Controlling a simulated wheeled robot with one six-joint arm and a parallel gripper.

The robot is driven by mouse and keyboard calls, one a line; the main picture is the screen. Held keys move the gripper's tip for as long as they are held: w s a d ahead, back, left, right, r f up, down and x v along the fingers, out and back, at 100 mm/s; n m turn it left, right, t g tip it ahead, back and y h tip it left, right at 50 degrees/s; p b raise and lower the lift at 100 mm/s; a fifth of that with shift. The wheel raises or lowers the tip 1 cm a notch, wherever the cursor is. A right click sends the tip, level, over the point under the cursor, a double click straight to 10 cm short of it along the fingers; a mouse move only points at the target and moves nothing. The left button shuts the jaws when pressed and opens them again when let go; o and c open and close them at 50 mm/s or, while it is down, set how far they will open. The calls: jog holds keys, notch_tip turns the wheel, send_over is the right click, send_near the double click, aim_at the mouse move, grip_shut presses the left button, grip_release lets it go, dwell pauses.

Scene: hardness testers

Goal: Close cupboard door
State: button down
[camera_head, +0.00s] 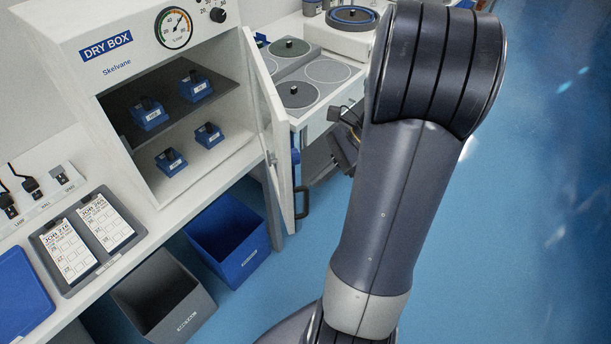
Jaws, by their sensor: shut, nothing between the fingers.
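The cupboard is a white dry box (177,27) on the bench at the left, labelled DRY BOX. Its door (282,150) is hinged on the right side and stands wide open, swung out toward the front. A dark handle (304,202) is on the door's outer face, near its lower free edge. My gripper (343,130) is partly hidden behind my arm, to the right of the door. It is shut and empty, and appears apart from the door. Inside the box, several small blue blocks (150,117) sit on two levels.
A blue bin (228,240) and a grey bin (165,300) stand below the bench. Two clipboards (75,250) and a blue tray (20,290) lie on the left counter. Round plates (298,94) are on the counter behind the door. Blue floor is clear at right.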

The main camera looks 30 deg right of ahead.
jog(key=shift+w+a+r, duration=0.1)
jog(key=shift+w+a, duration=0.15)
jog(key=shift+a, duration=0.65)
jog(key=shift+w+a, duration=0.2)
jog(key=shift+a, duration=0.65)
